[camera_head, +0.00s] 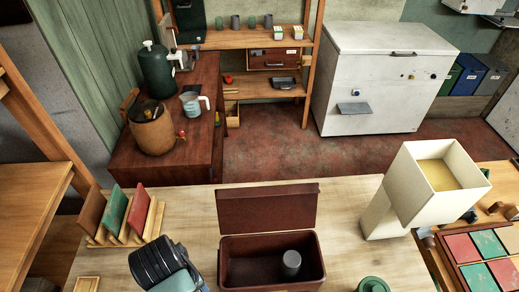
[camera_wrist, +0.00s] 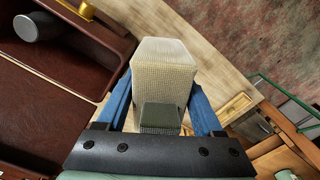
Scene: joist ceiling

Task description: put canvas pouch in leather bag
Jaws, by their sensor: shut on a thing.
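The leather bag (camera_head: 268,208) is a dark red-brown box on the pale wooden table, its lid raised at the far side. A grey cylinder (camera_head: 291,262) stands inside it, with bare floor around it. The bag (camera_wrist: 88,25) also shows at the left of the wrist view. The canvas pouch (camera_wrist: 165,60) is a beige woven block with a dark green patch. My gripper (camera_wrist: 163,95) is shut on it, a blue finger on each side. In the head view the pouch is hidden; my dark ribbed wrist (camera_head: 160,262) is left of the bag.
A rack of coloured panels (camera_head: 128,215) stands at the table's left. A cream open-topped boxy thing (camera_head: 385,212) stands at its right. A green round-topped object (camera_head: 373,285) is near the front edge. A tray of coloured tiles (camera_head: 490,260) lies far right.

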